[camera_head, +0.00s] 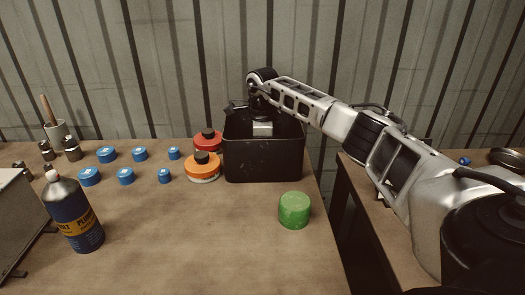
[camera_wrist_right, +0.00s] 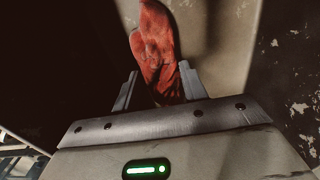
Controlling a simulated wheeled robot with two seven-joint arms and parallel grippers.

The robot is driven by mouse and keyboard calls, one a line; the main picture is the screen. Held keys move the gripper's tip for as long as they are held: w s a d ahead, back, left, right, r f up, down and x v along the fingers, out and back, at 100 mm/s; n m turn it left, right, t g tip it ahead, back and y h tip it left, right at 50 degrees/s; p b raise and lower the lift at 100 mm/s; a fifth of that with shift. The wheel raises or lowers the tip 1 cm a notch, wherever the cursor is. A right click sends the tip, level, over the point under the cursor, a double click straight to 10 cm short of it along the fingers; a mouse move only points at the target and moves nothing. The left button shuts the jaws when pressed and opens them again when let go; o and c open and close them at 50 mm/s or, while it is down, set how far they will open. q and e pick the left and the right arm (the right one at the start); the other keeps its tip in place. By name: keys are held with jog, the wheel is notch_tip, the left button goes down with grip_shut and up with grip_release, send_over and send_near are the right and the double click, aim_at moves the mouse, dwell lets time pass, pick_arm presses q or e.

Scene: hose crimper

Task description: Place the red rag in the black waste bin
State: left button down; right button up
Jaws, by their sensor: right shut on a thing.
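The black waste bin (camera_head: 262,165) stands on the table near the wall, right of centre in the head view. My right arm reaches over the bin, and my right gripper (camera_wrist_right: 158,88) points down into it. Its fingertips are hidden behind the bin's front wall in the head view. In the right wrist view the gripper is shut on the red rag (camera_wrist_right: 152,40), which sticks out beyond the fingers, with a worn surface beside it. The rag is hidden in the head view. I cannot tell whether it touches the bin's floor. My left gripper is not in view.
Red (camera_head: 207,141) and orange (camera_head: 202,168) round containers stand close left of the bin. A green cylinder (camera_head: 295,210) stands in front of it. Several blue pieces (camera_head: 125,176) and a dark bottle (camera_head: 75,212) are farther left. The table's front middle is clear.

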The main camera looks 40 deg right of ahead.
jog(key=o, duration=1)
jog(key=shift+f, duration=0.1)
jog(key=shift+c, duration=0.2)
notch_tip(320, 180, up, 12)
jog(key=shift+b, duration=0.45)
